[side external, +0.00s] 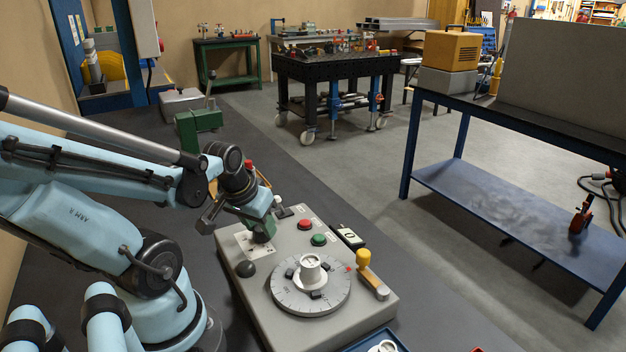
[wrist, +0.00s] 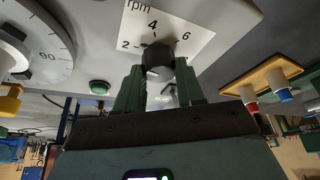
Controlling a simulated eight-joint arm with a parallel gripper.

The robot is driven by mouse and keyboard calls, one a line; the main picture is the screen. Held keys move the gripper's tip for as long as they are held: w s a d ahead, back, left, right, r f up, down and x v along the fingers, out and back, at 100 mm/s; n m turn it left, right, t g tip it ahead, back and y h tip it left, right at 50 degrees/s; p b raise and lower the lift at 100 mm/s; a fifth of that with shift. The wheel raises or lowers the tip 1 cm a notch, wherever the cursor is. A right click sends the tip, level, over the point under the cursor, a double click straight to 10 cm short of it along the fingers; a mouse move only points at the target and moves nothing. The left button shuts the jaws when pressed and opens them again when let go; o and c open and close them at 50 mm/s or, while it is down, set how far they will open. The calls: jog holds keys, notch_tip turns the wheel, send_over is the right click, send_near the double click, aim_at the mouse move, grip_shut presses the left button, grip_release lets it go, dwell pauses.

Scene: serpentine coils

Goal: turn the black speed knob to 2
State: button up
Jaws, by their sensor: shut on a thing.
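The black speed knob (wrist: 158,61) sits at the lower edge of a white scale plate (wrist: 195,38) marked rpm, with 2, 4 and 6 legible in the wrist view. My gripper (wrist: 158,76) has its green fingers on either side of the knob and is shut on it. Which number the knob points to is not clear. In the side external view my gripper (side external: 262,232) reaches down to the scale plate (side external: 246,245) on the grey control box (side external: 235,290). The knob is hidden behind the fingers there.
Space above the box is open.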

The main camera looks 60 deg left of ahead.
jog(key=shift+n+g+y, duration=0.3)
jog(key=shift+n, duration=0.8)
jog(key=shift+d, duration=0.1)
jog(key=o, duration=1)
jog(key=shift+o, duration=0.2)
jog(key=v, duration=0.7)
jog(key=shift+r, duration=0.2)
